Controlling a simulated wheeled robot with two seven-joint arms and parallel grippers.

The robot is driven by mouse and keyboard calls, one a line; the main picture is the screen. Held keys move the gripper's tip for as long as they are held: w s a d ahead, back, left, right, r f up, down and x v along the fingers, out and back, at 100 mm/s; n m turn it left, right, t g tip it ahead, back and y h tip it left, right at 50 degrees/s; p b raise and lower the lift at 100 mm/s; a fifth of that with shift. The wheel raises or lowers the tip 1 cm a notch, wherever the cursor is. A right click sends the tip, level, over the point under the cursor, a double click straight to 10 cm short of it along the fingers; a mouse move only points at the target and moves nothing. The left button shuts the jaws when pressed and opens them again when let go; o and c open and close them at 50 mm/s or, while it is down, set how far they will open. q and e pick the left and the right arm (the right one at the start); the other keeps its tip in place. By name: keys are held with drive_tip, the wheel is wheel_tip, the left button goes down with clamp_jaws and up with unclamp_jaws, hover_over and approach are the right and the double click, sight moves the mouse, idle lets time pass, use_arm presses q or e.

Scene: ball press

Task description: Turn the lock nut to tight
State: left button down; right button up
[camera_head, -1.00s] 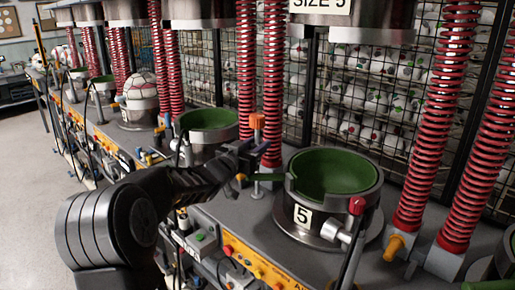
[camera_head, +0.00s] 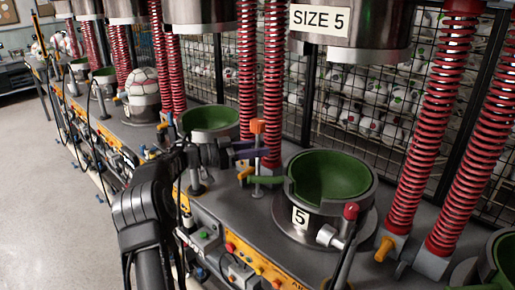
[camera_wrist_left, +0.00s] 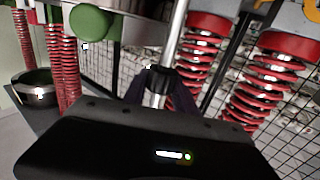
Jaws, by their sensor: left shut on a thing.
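My left gripper (camera_head: 256,155) is beside the size 5 press cup (camera_head: 372,190), at a slim metal post (camera_head: 257,172) with an orange top (camera_head: 258,126). Its purple-dark fingers are shut on this post, below the orange top. In the left wrist view the fingers (camera_wrist_left: 160,85) close around a bright metal rod (camera_wrist_left: 177,35). A green lever (camera_head: 268,180) lies low at the post, beside the cup. I cannot tell which part is the lock nut, as the fingers hide part of the post. My right gripper is not in view.
A red-knobbed lever (camera_head: 350,211) stands at the cup's front. Red springs (camera_head: 433,120) rise to the right, with a SIZE 5 press head (camera_head: 350,45) above. A wire mesh of balls is behind. The open floor (camera_head: 50,180) is at the left.

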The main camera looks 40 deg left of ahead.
use_arm(q)
drive_tip(key=shift+r, duration=0.2)
idle(0.3)
drive_tip(key=c, duration=1)
unclamp_jaws()
drive_tip(key=shift+f, duration=0.1)
drive_tip(key=shift+s+a+f, duration=0.1)
drive_tip(key=shift+s+a, duration=0.25)
drive_tip(key=shift+s, duration=0.05)
drive_tip(key=b+v, duration=0.1)
drive_tip(key=v, duration=0.5)
drive_tip(key=shift+s+a, duration=0.2)
drive_tip(key=shift+a, duration=0.05)
